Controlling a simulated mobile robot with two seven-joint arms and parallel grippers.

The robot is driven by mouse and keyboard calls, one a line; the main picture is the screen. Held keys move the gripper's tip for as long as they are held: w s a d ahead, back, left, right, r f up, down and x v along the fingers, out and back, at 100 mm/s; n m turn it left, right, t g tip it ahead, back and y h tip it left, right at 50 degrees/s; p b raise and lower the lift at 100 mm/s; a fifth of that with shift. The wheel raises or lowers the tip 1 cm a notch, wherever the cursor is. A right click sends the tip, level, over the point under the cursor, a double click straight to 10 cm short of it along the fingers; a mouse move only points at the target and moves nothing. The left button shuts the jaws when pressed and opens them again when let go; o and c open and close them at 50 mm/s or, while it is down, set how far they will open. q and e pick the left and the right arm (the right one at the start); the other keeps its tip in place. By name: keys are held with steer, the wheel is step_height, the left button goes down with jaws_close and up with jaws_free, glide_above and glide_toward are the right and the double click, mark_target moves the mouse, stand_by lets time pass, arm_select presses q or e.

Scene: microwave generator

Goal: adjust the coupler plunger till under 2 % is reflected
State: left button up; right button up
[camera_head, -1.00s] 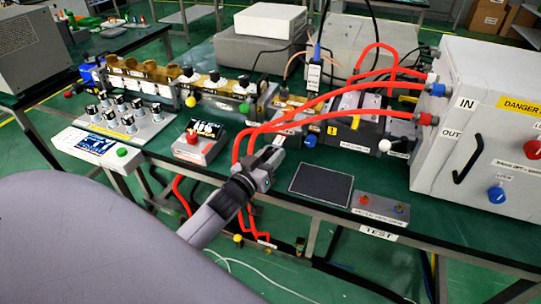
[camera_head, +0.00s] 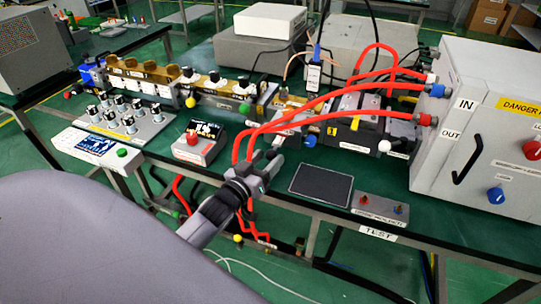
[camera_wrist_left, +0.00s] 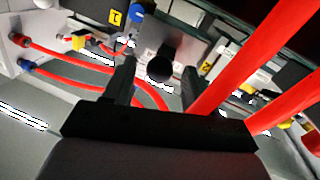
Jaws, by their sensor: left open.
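My left gripper (camera_head: 266,158) is open at the front edge of the bench, just below the red hoses. In the left wrist view, a black round knob (camera_wrist_left: 160,68) shows between and beyond my open fingers (camera_wrist_left: 157,86). It may be the coupler plunger, but I see no readable name on it. I cannot pick this knob out in the head view. A small meter box (camera_head: 198,142) with a lit display and a red button stands left of the gripper; its reading is too small to read surely. My right gripper is not in view.
Thick red hoses (camera_head: 330,97) arch from the grey cabinet (camera_head: 480,125) past my gripper; they cross the wrist view's right side. A blue knob (camera_head: 309,140) sits nearby. A dark flat pad (camera_head: 321,185) lies to the right. A console (camera_head: 95,147) with a screen stands left.

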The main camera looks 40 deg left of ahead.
mark_target(268, 159)
arm_select(q)
steer(key=shift+s+d, duration=0.1)
steer(key=shift+s, duration=2.15)
steer(key=s+d+f+m+g+h, duration=0.2)
steer(key=s+d+f+m+g, duration=0.3)
steer(key=s+d+f, duration=0.8)
steer(key=s+f+g, duration=0.1)
steer(key=s+g, duration=0.1)
steer(key=s, duration=0.2)
steer(key=shift+d+g+h, duration=0.3)
steer(key=shift+h, duration=0.1)
steer(key=shift+f, duration=0.1)
